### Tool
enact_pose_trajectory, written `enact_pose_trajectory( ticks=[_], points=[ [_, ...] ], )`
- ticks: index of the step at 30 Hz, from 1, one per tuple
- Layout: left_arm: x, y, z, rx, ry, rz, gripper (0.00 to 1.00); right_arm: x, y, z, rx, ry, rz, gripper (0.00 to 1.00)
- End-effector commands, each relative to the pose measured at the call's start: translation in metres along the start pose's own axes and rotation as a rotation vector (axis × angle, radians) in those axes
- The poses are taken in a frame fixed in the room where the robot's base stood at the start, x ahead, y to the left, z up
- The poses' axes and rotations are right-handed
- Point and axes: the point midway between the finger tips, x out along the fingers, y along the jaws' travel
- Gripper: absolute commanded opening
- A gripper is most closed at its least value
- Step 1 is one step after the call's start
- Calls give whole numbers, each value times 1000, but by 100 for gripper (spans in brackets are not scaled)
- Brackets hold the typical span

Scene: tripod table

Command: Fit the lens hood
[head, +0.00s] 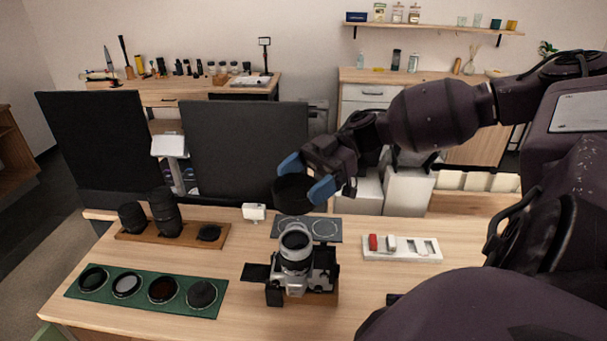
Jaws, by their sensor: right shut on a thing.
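A silver and black camera (292,285) stands on the table with its lens (296,246) pointing up. My right gripper (305,187) comes in from the right, its blue fingertips shut on the black round lens hood (294,196). The hood is held in the air above and behind the lens in the picture, apart from it. My left gripper is not in the picture.
A dark mat with ring outlines (326,230) lies behind the camera. A green mat (142,307) with several round filters is at front left. A wooden tray (205,243) holds black lenses at left. A white slotted holder (402,255) is at right. Dark panels (245,150) stand behind.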

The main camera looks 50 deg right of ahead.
Motion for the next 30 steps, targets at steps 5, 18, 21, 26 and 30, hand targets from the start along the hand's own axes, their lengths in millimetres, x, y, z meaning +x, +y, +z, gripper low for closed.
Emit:
enact_pose_trajectory(
  ticks=[5,18,21,26,30],
  points=[
    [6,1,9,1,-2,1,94,6,0,19,2,2,-1,63],
    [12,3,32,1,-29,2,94,17,0,53,3,2,-1,63],
    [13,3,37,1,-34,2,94,20,0,60,3,1,-2,63],
    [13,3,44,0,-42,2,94,24,0,72,3,1,-2,63],
    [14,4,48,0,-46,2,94,26,0,81,2,1,-2,63]
  ],
)
